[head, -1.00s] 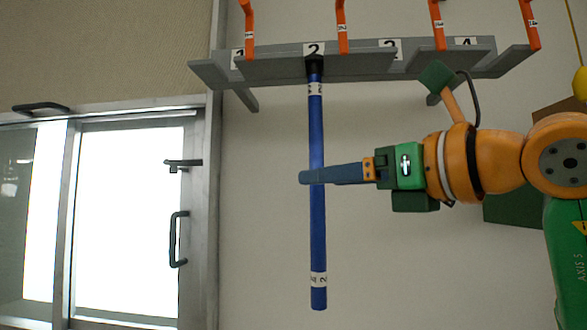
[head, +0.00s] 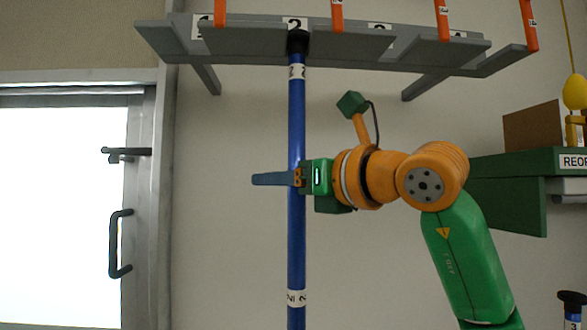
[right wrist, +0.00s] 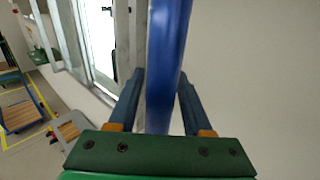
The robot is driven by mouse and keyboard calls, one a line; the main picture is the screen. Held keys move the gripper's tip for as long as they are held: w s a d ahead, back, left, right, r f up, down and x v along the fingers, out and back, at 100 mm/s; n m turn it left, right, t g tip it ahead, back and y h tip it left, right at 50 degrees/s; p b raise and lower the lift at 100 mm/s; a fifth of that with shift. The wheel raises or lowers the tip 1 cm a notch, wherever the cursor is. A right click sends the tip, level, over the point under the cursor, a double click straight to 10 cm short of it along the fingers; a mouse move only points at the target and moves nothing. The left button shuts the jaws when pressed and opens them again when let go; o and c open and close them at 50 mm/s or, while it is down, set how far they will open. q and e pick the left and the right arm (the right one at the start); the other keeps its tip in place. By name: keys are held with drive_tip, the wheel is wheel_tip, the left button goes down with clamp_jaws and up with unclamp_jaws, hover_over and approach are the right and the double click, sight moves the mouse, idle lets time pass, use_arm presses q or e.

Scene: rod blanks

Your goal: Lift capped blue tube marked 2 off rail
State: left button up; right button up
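The blue tube (head: 297,130) hangs upright from the grey rail (head: 350,48), below the plate marked 2. Its black cap (head: 298,42) sits at the rail, and white labels marked 2 show near its top and low down; its lower end is cut off by the frame. My right gripper (head: 256,179) is around the middle of the tube, with its fingers reaching past it to the left. In the right wrist view the tube (right wrist: 165,70) stands between the two parted fingers, close to the palm, with a gap visible on the right side. My left gripper is not in view.
A green shelf (head: 510,195) with a brown box (head: 531,127) is at the right. Another black-capped tube (head: 571,305) shows at the lower right. A glazed door (head: 65,200) is at the left.

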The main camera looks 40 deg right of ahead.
sight(289, 128)
drive_tip(key=shift+s+r, duration=0.15)
drive_tip(key=shift+s, duration=0.3)
clamp_jaws()
wheel_tip(289, 128, up, 7)
drive_tip(key=p, duration=0.3)
drive_tip(key=shift+a, duration=0.15)
drive_tip(key=s+a+b, duration=0.2)
drive_tip(key=s+a, duration=0.3)
drive_tip(key=s, duration=0.3)
drive_tip(key=s+a+b, duration=0.2)
drive_tip(key=s+a, duration=0.3)
drive_tip(key=s, duration=0.3)
drive_tip(key=shift+s+b, duration=0.35)
drive_tip(key=shift+s, duration=0.05)
